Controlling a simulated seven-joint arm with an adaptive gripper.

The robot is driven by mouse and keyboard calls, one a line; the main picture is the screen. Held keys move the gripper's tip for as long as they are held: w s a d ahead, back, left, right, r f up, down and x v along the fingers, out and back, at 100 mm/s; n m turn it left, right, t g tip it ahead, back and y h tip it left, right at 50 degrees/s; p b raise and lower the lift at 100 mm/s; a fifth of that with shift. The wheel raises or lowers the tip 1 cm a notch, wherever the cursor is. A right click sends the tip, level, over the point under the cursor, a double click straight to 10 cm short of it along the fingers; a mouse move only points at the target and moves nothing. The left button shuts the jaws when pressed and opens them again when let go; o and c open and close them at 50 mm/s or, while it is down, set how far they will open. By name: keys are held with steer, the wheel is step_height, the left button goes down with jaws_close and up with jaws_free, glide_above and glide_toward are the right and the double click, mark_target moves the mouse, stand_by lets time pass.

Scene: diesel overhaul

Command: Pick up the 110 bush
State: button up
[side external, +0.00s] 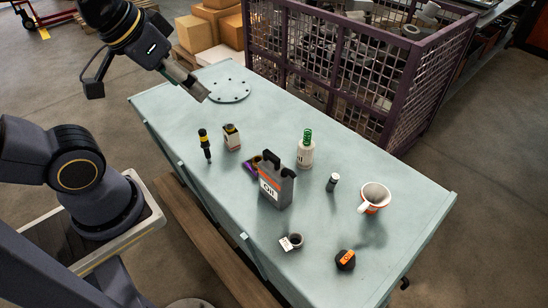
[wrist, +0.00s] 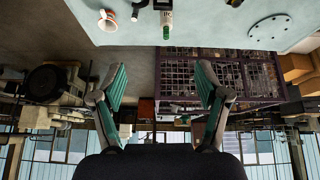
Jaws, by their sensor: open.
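A short hollow dark-grey ring (side external: 296,240) with a white tag lies near the front edge of the pale table in the side view. It looks like the bush, but the tag's writing is too small to read. It does not show in the wrist view. My gripper (side external: 199,92) is raised over the table's far left end, well away from the ring. In the wrist view my gripper (wrist: 161,80) has its two fingers wide apart with nothing between them.
A purple mesh crate (side external: 340,65) is behind.

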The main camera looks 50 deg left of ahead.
steer(key=w+d+n, duration=0.2)
steer(key=w+d, duration=0.2)
steer(key=w, duration=0.8)
steer(key=w+d+f+g+h, duration=0.1)
steer(key=w+d+f, duration=0.2)
steer(key=f, duration=0.3)
steer(key=w+d+f+g, duration=0.1)
steer(key=w+d+f, duration=0.25)
steer(key=f, duration=0.25)
steer(key=shift+s+d+f+m+g+y, duration=0.2)
steer(key=shift+s+d+f+g, duration=0.65)
steer(key=shift+f, duration=5)
steer(key=shift+s+d+f+m+g+y, duration=0.15)
steer(key=shift+s+d+f+m+g, duration=0.65)
steer(key=shift+f, duration=5.1)
steer(key=shift+s+d+f+n+g+y, duration=0.3)
steer(key=shift+s+d+f, duration=1.05)
steer(key=shift+f, duration=4.5)
steer(key=shift+w+d, duration=0.35)
steer(key=shift+c, duration=0.2)
